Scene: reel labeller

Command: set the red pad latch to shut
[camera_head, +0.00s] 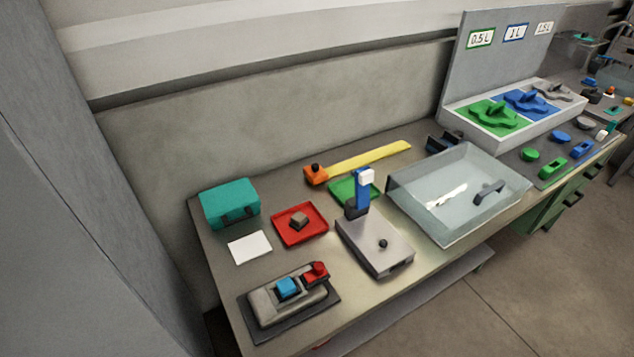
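A red square pad (284,236) with a raised rim lies on the table, left of centre. A small brown-grey block (299,221) sits in the middle of it, turned at an angle to its sides. This block may be the latch; I cannot tell from its shape whether it is open or shut. A grey device (265,306) at the table's front left carries a blue block (287,287) and a red knobbed part (315,272). Neither of my grippers shows in this view.
A grey plate with a blue upright (362,190), a green pad (342,190) and an orange-yellow bar (368,159) are to the right. A clear bin (440,236) lies farther right.

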